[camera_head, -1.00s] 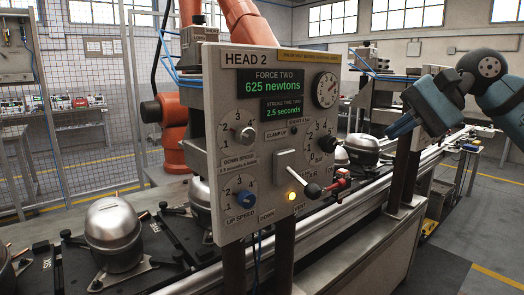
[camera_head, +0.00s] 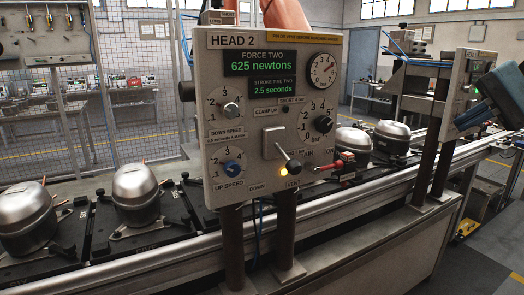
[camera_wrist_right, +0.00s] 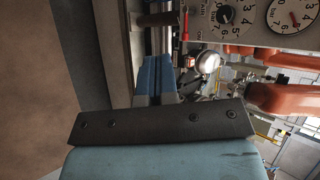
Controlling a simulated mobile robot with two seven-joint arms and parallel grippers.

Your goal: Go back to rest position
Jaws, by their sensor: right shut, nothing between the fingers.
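My right gripper (camera_head: 466,121) is at the right edge of the head view, its blue fingers pointing down-left and the arm behind it cut off. It also shows in the right wrist view (camera_wrist_right: 155,80), where its blue fingers are together with nothing held. It is apart from the HEAD 2 control panel (camera_head: 230,90), off to that panel's right. A yellow lamp (camera_head: 284,172) is lit beside the lever. My left gripper is not in view.
Silver compressors (camera_head: 146,196) sit on dark pallets along a conveyor with a metal rail (camera_head: 160,262). Two posts (camera_head: 286,235) carry the panel. A second panel on posts (camera_head: 438,155) stands near my right gripper. Open floor shows at the lower right.

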